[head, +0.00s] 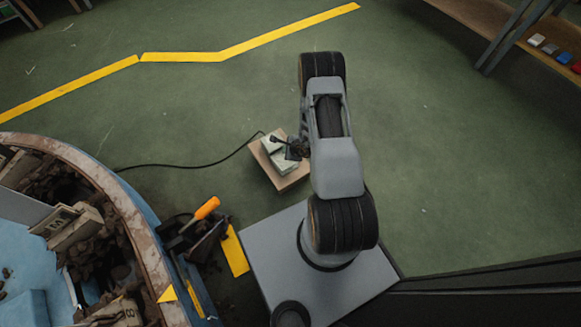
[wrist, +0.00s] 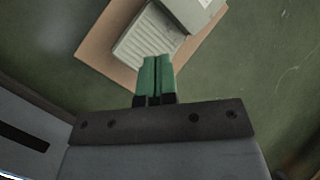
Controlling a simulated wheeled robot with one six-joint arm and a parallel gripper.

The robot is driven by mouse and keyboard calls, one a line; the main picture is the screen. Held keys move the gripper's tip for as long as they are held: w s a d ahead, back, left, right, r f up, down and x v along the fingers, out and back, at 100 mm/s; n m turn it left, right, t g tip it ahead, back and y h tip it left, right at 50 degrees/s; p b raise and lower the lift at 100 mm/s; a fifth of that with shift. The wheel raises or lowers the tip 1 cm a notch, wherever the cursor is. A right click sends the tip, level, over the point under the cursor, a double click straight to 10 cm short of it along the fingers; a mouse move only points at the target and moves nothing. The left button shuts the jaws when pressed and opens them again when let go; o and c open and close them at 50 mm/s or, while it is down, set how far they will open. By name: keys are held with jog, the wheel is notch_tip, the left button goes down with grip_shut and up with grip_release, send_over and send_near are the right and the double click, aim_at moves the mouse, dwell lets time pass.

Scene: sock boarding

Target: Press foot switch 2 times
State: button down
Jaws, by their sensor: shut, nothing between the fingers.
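The foot switch (head: 284,160) is a pale grey-green box with a ribbed pedal, on a tan board on the floor near the middle of the head view. In the wrist view its ribbed pedal (wrist: 150,42) lies just beyond my fingertips. My gripper (wrist: 156,60) has green fingers that are shut together with nothing between them. The fingertips overlap the near end of the pedal in the picture; I cannot tell whether they touch it. In the head view my arm hides part of the switch's right side, and my gripper is small and dark there.
The tan board (wrist: 92,47) carries the switch. A black cable (head: 190,165) runs left from it. A round bin-like structure (head: 125,205) with numbered blocks stands at left, beside an orange-handled tool (head: 207,208). A shelf (head: 490,20) is at upper right.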

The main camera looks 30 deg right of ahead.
jog(key=b, duration=0.4)
send_over(285, 163)
jog(key=s, duration=0.2)
jog(key=f, duration=0.6)
jog(key=shift+s+d+f, duration=0.15)
jog(key=shift+d, duration=0.25)
jog(key=shift+s+f+b, duration=0.15)
jog(key=shift+f+b, duration=0.35)
jog(key=shift+f, duration=0.2)
jog(key=shift+f, duration=0.2)
dwell(0.3)
jog(key=shift+s+f+b, duration=0.1)
jog(key=shift+f+b, duration=0.15)
jog(key=shift+b, duration=0.3)
